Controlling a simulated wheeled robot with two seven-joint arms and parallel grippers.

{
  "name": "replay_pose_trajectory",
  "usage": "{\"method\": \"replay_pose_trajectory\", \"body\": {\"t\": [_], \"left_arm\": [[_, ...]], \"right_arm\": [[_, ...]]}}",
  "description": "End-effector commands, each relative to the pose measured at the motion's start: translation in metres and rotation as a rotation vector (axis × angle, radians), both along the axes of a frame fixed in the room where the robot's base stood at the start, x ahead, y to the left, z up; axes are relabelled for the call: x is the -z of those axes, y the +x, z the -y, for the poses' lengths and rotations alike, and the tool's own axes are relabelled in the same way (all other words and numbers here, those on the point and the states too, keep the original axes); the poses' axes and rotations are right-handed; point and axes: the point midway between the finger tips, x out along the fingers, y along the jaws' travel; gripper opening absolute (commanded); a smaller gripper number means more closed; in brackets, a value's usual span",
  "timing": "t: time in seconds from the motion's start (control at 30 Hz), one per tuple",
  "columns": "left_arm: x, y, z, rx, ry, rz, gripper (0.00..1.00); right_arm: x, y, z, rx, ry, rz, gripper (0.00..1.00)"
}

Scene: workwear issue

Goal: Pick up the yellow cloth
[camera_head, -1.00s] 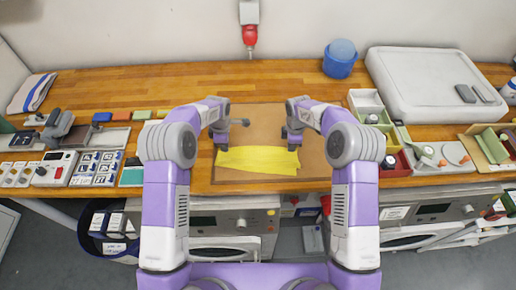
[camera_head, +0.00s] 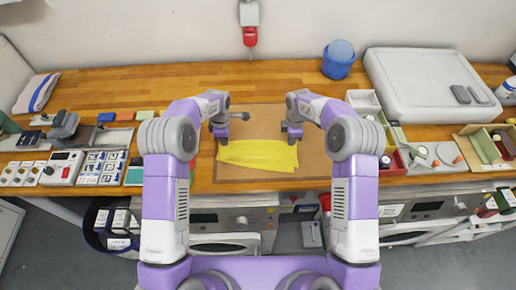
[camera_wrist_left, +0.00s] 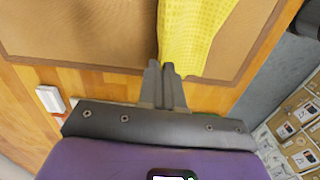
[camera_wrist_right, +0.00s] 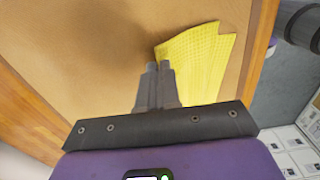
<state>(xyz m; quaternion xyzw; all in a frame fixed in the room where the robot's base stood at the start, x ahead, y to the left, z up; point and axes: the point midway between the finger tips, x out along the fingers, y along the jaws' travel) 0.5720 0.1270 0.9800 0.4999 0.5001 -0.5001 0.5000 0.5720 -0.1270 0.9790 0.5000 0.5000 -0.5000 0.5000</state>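The yellow cloth (camera_head: 257,155) lies stretched over the brown mat (camera_head: 257,117), its far edge running between my two grippers. My left gripper (camera_head: 221,142) is at the cloth's far left corner; in the left wrist view its fingers (camera_wrist_left: 161,68) are close together on the cloth's edge (camera_wrist_left: 193,38). My right gripper (camera_head: 293,140) is at the far right corner; in the right wrist view its fingers (camera_wrist_right: 158,66) are also close together at the cloth's corner (camera_wrist_right: 200,60). The exact pinch points are partly hidden by the fingers.
A blue tub (camera_head: 339,60) and a large pale case (camera_head: 435,83) stand at the back right. Boxes and trays (camera_head: 475,147) crowd the right side. Control boxes (camera_head: 62,167) and small parts fill the left.

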Motion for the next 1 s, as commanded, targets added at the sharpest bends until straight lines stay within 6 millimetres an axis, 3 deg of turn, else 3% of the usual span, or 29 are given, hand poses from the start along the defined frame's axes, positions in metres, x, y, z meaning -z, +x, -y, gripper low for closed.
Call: {"method": "replay_pose_trajectory", "body": {"t": [0.37,1.0], "left_arm": [[-0.024,0.000,0.000,0.000,0.001,0.001,0.00],[-0.111,0.001,0.001,0.000,0.001,0.002,0.00]], "right_arm": [[-0.024,0.000,0.000,0.000,0.000,0.000,0.00],[-0.112,0.001,-0.002,0.000,0.001,0.002,0.00]]}}
